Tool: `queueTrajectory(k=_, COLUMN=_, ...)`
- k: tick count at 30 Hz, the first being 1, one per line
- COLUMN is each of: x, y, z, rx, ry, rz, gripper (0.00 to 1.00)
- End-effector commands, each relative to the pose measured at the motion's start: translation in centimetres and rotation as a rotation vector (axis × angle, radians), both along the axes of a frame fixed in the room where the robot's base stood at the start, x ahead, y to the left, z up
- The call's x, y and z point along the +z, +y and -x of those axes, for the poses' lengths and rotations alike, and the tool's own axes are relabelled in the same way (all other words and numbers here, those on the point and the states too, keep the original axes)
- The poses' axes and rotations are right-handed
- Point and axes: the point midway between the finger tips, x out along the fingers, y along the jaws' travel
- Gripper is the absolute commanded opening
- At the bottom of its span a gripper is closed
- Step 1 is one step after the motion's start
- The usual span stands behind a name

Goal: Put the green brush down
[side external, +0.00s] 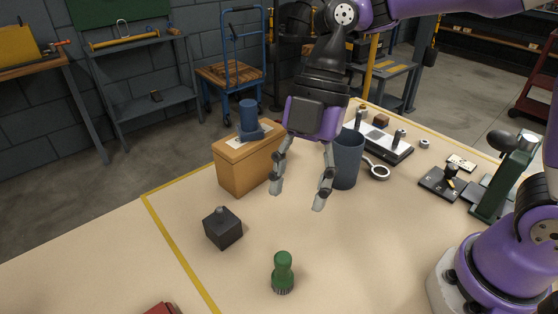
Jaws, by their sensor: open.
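The green brush (283,272) stands upright on the table, bristles down, near the front middle of the side external view. Nothing holds it. My gripper (297,200) is above the table, behind and a little above the brush in the picture, with its fingers pointing down. Its fingers are spread apart and nothing is between them. The gripper and the brush are apart.
A dark block with a knob (222,228) sits left of the brush. A wooden box (240,172) bears a blue part (248,118). A dark grey cup (347,160) stands behind my gripper. A red object (162,309) is at the bottom edge. Table right of the brush is clear.

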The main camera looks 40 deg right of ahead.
Motion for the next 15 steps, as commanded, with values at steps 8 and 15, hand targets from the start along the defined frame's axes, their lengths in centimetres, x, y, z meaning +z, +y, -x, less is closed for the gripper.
queueTrajectory(k=8, x=2.2, y=-3.2, z=0.1, rx=-0.490, ry=-0.015, rz=0.052, gripper=0.58)
queueTrajectory(k=15, x=2.6, y=-11.1, z=1.9, rx=-1.468, ry=-0.039, rz=0.011, gripper=0.58)
